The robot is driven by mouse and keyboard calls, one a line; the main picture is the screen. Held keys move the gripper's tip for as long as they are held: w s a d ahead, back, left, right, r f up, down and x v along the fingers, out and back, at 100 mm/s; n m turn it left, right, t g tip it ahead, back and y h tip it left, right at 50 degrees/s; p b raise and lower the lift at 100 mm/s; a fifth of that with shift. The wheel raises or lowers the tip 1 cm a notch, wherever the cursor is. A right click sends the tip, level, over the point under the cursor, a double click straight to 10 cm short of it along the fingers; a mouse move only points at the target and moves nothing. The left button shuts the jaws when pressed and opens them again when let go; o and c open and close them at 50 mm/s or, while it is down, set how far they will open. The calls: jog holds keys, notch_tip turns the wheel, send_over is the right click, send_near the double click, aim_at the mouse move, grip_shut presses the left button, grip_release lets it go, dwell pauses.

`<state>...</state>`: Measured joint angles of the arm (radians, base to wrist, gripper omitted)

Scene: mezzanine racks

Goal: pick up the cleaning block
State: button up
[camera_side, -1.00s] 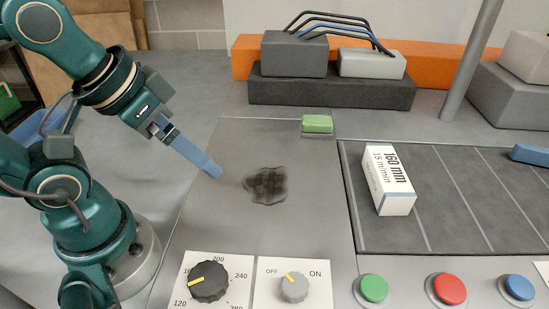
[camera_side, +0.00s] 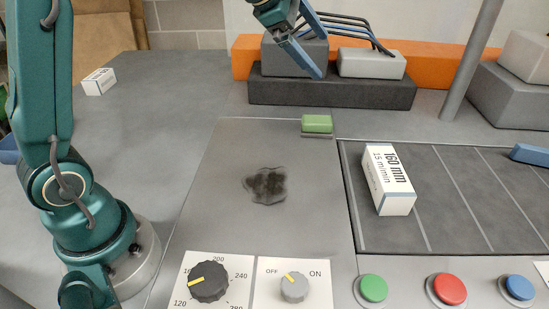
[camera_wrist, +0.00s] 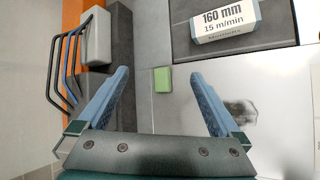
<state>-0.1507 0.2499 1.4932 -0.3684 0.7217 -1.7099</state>
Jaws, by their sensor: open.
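The cleaning block is a small green block (camera_side: 317,124) at the back edge of the grey plate, beyond a dark smudge (camera_side: 267,185). It also shows in the wrist view (camera_wrist: 162,80), ahead of and between my fingers. My gripper (camera_side: 315,45) is in the air at the upper middle of the side view, above and behind the block, clear of it. In the wrist view my gripper (camera_wrist: 163,95) has its two blue fingers wide apart with nothing between them. The smudge shows at the right there.
A white box marked 160 mm (camera_side: 388,180) lies on the dark panel to the right. Grey blocks with black and blue bars (camera_side: 332,88) stand behind the green block. Dials (camera_side: 208,282) and push buttons (camera_side: 450,289) line the front. Another white box (camera_side: 99,81) lies far left.

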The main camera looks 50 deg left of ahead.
jog(key=w+a+f+n, duration=0.4)
jog(key=w+f, duration=0.3)
jog(key=n+g, duration=0.1)
jog(key=n, duration=0.1)
send_over(315, 120)
jog(key=s, duration=0.2)
jog(key=f, duration=0.5)
jog(key=shift+d+f, duration=0.25)
jog(key=shift+f, duration=0.1)
jog(key=shift+g, duration=0.6)
jog(key=f, duration=0.2)
jog(key=a+f, duration=0.1)
jog(key=f, duration=0.2)
jog(key=shift+s+a+f, duration=0.15)
jog(key=shift+f, duration=0.15)
jog(key=shift+x, duration=2.3)
jog(key=c, duration=1.5)
